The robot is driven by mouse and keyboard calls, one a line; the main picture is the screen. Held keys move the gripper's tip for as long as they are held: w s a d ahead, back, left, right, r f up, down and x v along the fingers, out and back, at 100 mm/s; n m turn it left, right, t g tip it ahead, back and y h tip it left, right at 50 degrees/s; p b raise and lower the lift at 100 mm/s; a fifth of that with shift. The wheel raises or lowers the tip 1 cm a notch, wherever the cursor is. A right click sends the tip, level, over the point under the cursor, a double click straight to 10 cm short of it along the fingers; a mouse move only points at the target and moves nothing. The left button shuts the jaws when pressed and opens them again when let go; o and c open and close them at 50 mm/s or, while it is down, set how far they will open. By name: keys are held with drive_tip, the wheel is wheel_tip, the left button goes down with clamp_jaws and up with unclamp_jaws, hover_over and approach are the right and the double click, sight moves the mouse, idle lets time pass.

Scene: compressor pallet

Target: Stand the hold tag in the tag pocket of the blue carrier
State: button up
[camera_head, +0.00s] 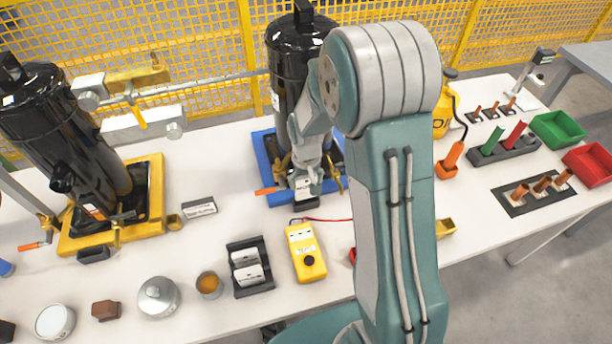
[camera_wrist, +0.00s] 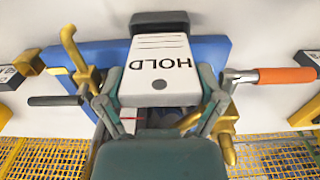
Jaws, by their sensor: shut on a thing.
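The white hold tag (camera_wrist: 155,75), with HOLD printed on it, is between the fingers of my gripper (camera_wrist: 160,100). My gripper is shut on it; in the head view my gripper (camera_head: 305,180) is at the front of the blue carrier (camera_head: 283,199). The carrier also shows behind the tag in the wrist view (camera_wrist: 207,49). A black block, which looks like the tag pocket (camera_wrist: 160,18), is at the tag's far end. The tag's end overlaps it in the picture; I cannot tell whether it is inside. The slot is hidden.
A black compressor (camera_head: 290,55) stands on the blue carrier; another (camera_head: 60,130) is on a yellow carrier (camera_head: 75,243) at left. A yellow meter (camera_head: 305,252) and a tag rack (camera_head: 250,290) are in front.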

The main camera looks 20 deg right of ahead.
sight(306, 192)
drive_tip(key=shift+f, duration=1.95)
drive_tip(key=shift+f, duration=0.45)
drive_tip(key=o, duration=0.6)
drive_tip(key=shift+o, duration=0.2)
drive_tip(key=shift+r, duration=3.45)
